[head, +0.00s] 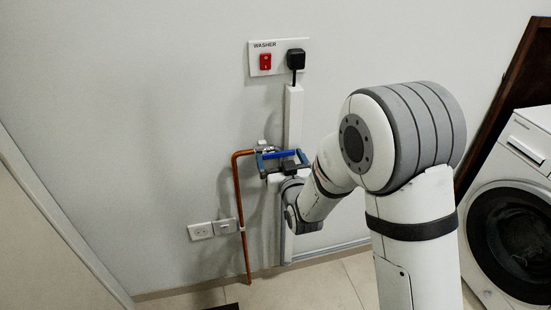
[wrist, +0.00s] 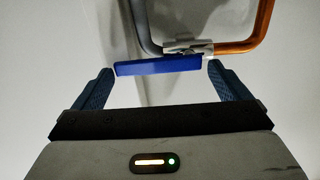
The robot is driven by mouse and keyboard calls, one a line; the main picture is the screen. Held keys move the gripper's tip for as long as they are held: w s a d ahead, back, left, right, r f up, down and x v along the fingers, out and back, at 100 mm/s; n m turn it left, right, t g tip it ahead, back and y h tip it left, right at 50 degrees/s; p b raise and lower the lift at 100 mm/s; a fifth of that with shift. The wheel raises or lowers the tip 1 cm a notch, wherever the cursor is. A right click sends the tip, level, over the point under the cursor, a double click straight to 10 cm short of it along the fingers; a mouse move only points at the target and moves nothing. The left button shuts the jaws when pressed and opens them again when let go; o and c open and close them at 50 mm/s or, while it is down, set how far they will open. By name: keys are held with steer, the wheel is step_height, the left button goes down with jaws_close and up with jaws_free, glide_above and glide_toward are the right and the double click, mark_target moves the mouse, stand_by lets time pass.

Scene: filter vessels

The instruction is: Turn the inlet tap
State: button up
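The inlet tap's blue lever (wrist: 158,65) lies crosswise in the wrist view, below a metal valve body (wrist: 188,47) joined to a copper pipe (wrist: 265,22). In the head view the blue lever (head: 280,154) sits at the top of the copper pipe (head: 239,195). My gripper (wrist: 160,67) is open, with one finger beyond each end of the lever. Small gaps seem to show between the fingertips and the lever ends. In the head view my gripper (head: 282,160) is at the tap, and my arm partly hides the area below it.
A washer panel (head: 279,58) with a red switch (head: 265,62) and a black plug (head: 296,58) is above the tap. A white conduit (head: 293,115) runs down beside it. Wall sockets (head: 212,229) are low on the left. A washing machine (head: 510,210) stands at right.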

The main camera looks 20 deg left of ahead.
steer(key=shift+o, duration=0.2)
steer(key=v, duration=0.7)
steer(key=shift+s+d, duration=0.25)
steer(key=shift+s, duration=0.05)
steer(key=d+r+m+g+h+p, duration=0.25)
steer(key=d+r+p, duration=0.3)
steer(key=d, duration=0.35)
steer(key=d+r+m+g+h+p, duration=0.1)
steer(key=d+r+g+h+p, duration=0.25)
steer(key=d+r, duration=0.35)
steer(key=s+d+r+m+g+h+p, duration=0.1)
steer(key=s+d+r+g+h+p, duration=0.1)
steer(key=s+d, duration=0.6)
steer(key=s+d+r+m+g+h+p, duration=0.2)
steer(key=s+d+r+g+p, duration=0.2)
steer(key=s, duration=0.6)
steer(key=d+r+p, duration=0.2)
steer(key=d+r, duration=0.1)
steer(key=d, duration=0.1)
steer(key=shift+s+r, duration=0.2)
